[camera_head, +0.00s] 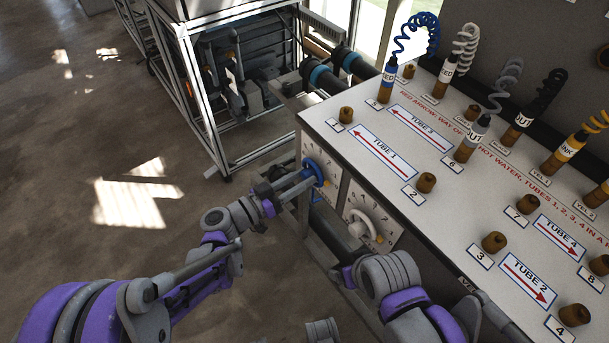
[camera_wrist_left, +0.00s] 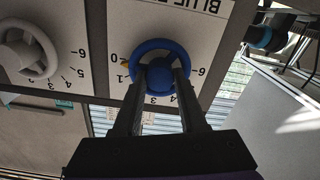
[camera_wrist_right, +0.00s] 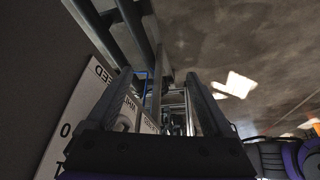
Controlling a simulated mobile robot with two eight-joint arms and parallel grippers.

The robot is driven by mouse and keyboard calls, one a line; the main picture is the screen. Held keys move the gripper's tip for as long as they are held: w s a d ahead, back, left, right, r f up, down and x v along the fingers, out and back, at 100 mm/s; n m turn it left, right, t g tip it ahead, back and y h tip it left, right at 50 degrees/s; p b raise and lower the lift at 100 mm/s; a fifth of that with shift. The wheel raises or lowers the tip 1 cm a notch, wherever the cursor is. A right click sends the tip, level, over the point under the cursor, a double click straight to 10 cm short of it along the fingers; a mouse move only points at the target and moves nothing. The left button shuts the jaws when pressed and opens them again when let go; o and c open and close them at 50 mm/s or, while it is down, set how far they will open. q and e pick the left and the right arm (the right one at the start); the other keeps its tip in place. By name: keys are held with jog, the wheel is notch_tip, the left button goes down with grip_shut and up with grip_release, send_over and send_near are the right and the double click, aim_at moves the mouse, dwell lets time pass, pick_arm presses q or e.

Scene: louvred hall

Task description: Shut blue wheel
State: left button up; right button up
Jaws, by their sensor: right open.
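The blue wheel (camera_head: 319,168) is on the left dial plate on the bench's front face. In the left wrist view the blue wheel (camera_wrist_left: 160,45) is a ring around a hub. Its dial shows 0, 1 and higher numbers, and a small yellow mark shows by the 0 and 1. My left gripper (camera_head: 310,178) reaches the wheel. In its wrist view its fingers (camera_wrist_left: 160,74) lie on either side of the hub and look closed on it. My right gripper (camera_wrist_right: 158,85) is open and empty. In the head view its fingers are hidden.
A white wheel (camera_head: 358,224) sits on the dial to the right; it also shows in the left wrist view (camera_wrist_left: 28,50). The white bench top (camera_head: 400,180) carries brown pegs and coiled tubes. A framed machine (camera_head: 235,85) stands behind. The floor at left is clear.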

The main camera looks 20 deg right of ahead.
pick_arm(q)
jog(key=shift+o, duration=1.1)
jog(key=shift+w+d+r, duration=0.2)
jog(key=shift+d, duration=0.25)
jog(key=shift+a+f, duration=0.15)
jog(key=shift+a, duration=0.3)
jog(key=shift+s+a+f, duration=0.1)
jog(key=shift+s+a, duration=0.1)
jog(key=shift+v, duration=2.55)
pick_arm(e)
jog(key=shift+w+d+f, duration=0.2)
jog(key=shift+d, duration=0.2)
pick_arm(q)
jog(key=shift+s, duration=0.15)
